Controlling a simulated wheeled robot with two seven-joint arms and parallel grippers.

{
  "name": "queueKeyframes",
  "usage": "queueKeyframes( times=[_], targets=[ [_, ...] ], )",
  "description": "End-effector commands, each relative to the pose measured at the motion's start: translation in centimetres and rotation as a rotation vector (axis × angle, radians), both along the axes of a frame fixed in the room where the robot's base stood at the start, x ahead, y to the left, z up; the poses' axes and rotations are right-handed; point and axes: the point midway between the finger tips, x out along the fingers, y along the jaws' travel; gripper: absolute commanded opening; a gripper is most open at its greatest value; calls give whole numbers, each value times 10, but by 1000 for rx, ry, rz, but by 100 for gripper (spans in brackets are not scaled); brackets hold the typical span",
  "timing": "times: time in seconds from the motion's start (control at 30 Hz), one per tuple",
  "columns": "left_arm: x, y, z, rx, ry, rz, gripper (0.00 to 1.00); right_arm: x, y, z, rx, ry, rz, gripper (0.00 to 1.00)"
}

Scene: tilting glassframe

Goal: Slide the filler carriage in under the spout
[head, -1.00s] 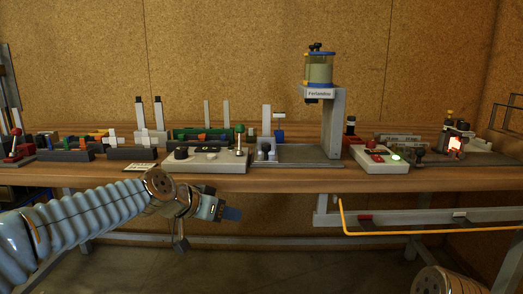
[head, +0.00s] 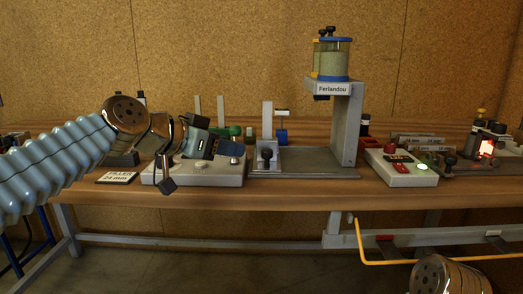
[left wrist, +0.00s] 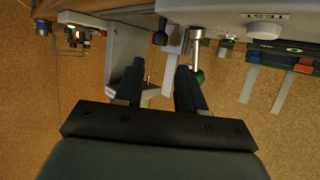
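The filler carriage, as far as I can tell, is the pale upright (head: 267,122) with a black knob (head: 267,155) at its front, at the left end of a grey base plate (head: 315,161). The spout (head: 321,97) hangs under the hopper marked Ferlandou, to the right of the carriage. My right gripper is out of view.
A grey control box (head: 195,172) stands left of the base plate; its metal lever with a green ball (left wrist: 197,76) is close to a finger in the wrist view. A box with buttons (head: 398,168) stands right. An orange rail (head: 430,261) runs below the bench.

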Motion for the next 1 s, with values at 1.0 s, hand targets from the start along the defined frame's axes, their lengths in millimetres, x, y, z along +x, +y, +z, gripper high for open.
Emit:
queueKeyframes(
  times=[1.0],
  targets=[
    [71,-71,-42,0,1,0,22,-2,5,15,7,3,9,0]
  ],
)
